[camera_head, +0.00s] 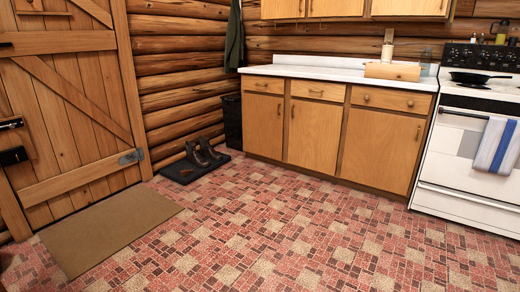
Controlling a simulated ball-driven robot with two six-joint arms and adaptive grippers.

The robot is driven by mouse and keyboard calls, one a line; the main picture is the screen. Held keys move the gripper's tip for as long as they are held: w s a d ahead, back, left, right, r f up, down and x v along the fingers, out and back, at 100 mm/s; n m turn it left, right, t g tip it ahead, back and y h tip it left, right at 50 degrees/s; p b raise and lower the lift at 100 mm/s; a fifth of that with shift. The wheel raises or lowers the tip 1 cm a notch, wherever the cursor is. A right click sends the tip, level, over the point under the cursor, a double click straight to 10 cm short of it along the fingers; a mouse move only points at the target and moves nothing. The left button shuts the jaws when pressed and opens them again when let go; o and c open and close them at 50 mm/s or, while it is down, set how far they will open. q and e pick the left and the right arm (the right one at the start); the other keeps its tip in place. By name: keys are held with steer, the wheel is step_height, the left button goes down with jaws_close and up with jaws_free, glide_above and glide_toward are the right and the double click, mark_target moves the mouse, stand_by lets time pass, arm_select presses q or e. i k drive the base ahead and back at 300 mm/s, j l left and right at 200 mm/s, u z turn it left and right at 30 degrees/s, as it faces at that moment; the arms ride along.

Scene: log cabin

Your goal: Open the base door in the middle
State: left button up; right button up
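The base cabinet stands against the back wall under a white worktop, with three wooden doors side by side. The middle base door (314,136) is closed, with a small dark handle (293,112) near its upper left edge. The left base door (263,126) and the right base door (380,149) are also closed. A row of drawers (318,91) runs above the doors, all shut. Neither of my grippers shows in the head view.
A white stove (460,155) with a pan (476,77) and a striped towel (496,145) stands right of the cabinet. A boot tray (181,172) with boots, a dark bin (232,121) and a doormat (110,228) lie left. The tiled floor (280,225) before the cabinet is clear.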

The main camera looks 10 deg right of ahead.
mark_target(314, 129)
steer(key=i+z, duration=0.25)
steer(key=i, duration=2.45)
